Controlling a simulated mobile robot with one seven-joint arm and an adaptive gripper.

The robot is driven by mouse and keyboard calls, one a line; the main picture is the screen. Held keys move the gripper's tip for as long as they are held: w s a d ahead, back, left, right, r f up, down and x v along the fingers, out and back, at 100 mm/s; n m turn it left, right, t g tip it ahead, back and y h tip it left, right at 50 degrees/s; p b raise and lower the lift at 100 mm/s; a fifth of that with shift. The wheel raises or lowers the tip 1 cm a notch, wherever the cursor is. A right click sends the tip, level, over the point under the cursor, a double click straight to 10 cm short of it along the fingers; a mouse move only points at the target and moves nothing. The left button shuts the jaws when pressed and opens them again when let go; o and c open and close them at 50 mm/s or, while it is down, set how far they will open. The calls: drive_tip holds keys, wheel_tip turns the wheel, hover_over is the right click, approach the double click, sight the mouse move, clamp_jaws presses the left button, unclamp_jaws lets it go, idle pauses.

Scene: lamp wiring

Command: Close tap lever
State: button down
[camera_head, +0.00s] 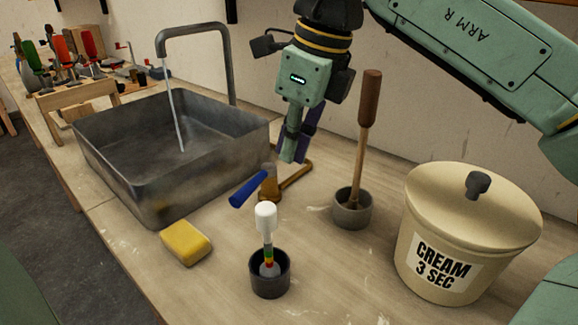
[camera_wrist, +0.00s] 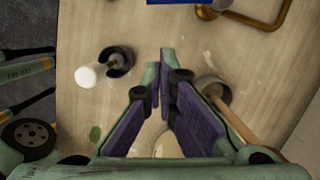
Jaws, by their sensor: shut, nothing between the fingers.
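The tap lever (camera_head: 248,188) is a blue handle on a brass valve body (camera_head: 269,183), on the counter right of the sink. It points to the lower left. The lever's edge (camera_wrist: 170,2) shows at the top of the wrist view, largely cut off. Water (camera_head: 176,115) runs from the grey tap spout (camera_head: 196,29) into the metal sink (camera_head: 170,190). My gripper (camera_head: 293,158) is shut and empty, fingers pointing down, up and to the right of the lever and apart from it. In the wrist view my fingertips (camera_wrist: 164,62) lie below the lever.
A wooden-handled tool (camera_head: 368,110) stands in a grey cup (camera_head: 351,209) right of my gripper. A white-topped tool (camera_head: 265,217) stands in a dark cup (camera_head: 269,276) in front. A cream crock (camera_head: 455,245) is at right and a yellow sponge (camera_head: 186,242) by the sink.

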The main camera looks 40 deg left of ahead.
sight(254, 184)
drive_tip(key=shift+s+a+f+p, duration=0.1)
drive_tip(key=shift+a+f+p, duration=0.35)
drive_tip(key=shift+a+f, duration=0.9)
drive_tip(key=shift+a+f+p, duration=0.45)
drive_tip(key=shift+a+f, duration=0.1)
drive_tip(key=shift+f, duration=1.55)
drive_tip(key=shift+s+a+f+p, duration=0.1)
drive_tip(key=shift+a+f+p, duration=0.35)
drive_tip(key=shift+a+f, duration=0.9)
drive_tip(key=shift+d+f, duration=0.35)
drive_tip(key=shift+f, duration=0.1)
